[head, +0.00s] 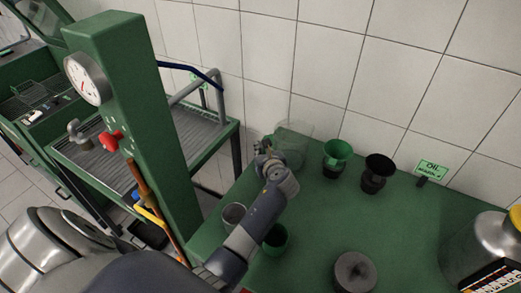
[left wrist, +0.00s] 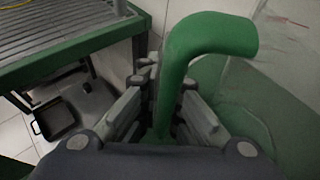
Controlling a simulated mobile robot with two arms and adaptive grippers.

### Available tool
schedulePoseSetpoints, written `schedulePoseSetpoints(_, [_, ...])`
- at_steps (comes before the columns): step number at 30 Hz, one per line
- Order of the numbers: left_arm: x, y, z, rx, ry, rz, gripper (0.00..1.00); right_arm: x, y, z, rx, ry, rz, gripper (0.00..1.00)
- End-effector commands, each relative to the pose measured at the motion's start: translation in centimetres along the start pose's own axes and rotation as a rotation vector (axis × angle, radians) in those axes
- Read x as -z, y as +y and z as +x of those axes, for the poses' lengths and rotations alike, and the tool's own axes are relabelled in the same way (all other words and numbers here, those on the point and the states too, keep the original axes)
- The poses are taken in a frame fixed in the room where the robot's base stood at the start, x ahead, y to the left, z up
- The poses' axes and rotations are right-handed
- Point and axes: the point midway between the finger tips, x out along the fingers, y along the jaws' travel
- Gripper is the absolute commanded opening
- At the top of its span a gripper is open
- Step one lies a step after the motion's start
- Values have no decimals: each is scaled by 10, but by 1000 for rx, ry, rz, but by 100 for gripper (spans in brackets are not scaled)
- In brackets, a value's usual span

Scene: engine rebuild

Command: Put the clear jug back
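The clear jug (head: 298,133) shows faintly at the back left corner of the green bench (head: 315,232). I cannot tell whether its base touches the bench. In the left wrist view its clear wall (left wrist: 255,100) fills the right side and its green handle (left wrist: 200,42) curves over in the middle. My left gripper (head: 266,158) is at the jug's left side. In the left wrist view the fingers of the left gripper (left wrist: 167,112) close in on both sides of the handle's upright part. My right gripper is not in view.
A green funnel (head: 338,150) and a black funnel (head: 379,166) stand right of the jug, near an OIL sign (head: 431,170). A grey cup (head: 234,214), a green cup (head: 275,237) and a dark round part (head: 355,270) are nearer. A green column (head: 140,110) rises left.

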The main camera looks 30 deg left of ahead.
Motion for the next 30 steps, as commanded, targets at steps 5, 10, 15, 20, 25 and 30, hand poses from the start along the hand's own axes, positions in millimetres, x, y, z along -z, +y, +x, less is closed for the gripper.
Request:
schedulePoseSetpoints(5, [0,0,0,0,0,1,26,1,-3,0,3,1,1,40])
schedulePoseSetpoints(10, [0,0,0,0,0,1,26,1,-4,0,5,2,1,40])
schedulePoseSetpoints(15, [-4,0,-2,1,1,0,26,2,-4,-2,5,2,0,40])
schedulePoseSetpoints(20, [-6,0,-19,0,3,3,26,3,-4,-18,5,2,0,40])
schedulePoseSetpoints(25, [-8,0,-48,0,3,3,26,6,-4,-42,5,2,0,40])
schedulePoseSetpoints(30, [-8,0,-78,0,3,3,26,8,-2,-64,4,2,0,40])
